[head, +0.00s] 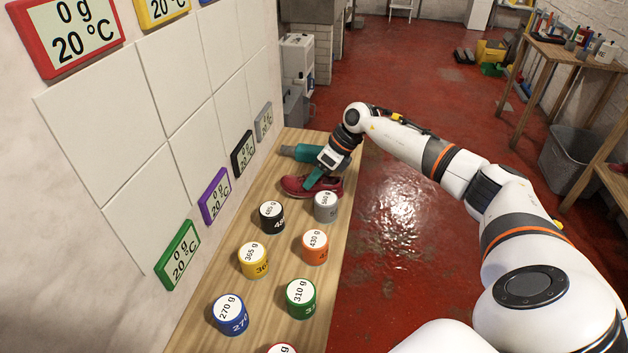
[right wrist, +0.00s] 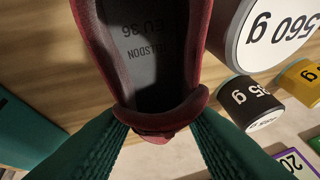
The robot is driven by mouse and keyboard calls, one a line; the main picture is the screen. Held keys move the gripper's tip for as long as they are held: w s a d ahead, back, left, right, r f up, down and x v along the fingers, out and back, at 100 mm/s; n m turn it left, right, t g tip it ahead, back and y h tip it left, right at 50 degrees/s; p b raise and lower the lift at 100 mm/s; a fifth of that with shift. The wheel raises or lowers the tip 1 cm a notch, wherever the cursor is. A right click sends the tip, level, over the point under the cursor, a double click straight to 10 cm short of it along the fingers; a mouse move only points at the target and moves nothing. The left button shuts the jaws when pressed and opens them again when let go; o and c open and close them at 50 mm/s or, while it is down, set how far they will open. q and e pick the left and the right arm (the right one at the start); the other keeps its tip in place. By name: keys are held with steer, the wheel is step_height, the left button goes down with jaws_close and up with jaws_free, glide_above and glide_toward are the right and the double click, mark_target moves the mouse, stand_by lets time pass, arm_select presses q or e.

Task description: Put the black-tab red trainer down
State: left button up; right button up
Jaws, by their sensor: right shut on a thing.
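The red trainer (head: 296,187) is at the far end of the wooden bench (head: 292,240), beyond the weights. My right gripper (head: 314,181) is shut on it from above. In the right wrist view the trainer (right wrist: 197,40) shows its dark insole, marked EU 36, and both green fingers close on the padded collar at its near end. Its sole seems at or just above the bench top; I cannot tell whether it touches. I cannot make out a black tab; the fingers hide part of that end. My left gripper is not in view.
A grey 560 g weight (head: 326,208) and a black weight (head: 271,219) stand close to the trainer. Several coloured weights stand nearer. A teal object with a grey end (head: 287,150) lies behind the trainer. Display panels (head: 214,197) line the left wall.

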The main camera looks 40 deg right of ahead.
steer(key=shift+f, duration=0.8)
steer(key=shift+f, duration=0.15)
steer(key=o, duration=1.1)
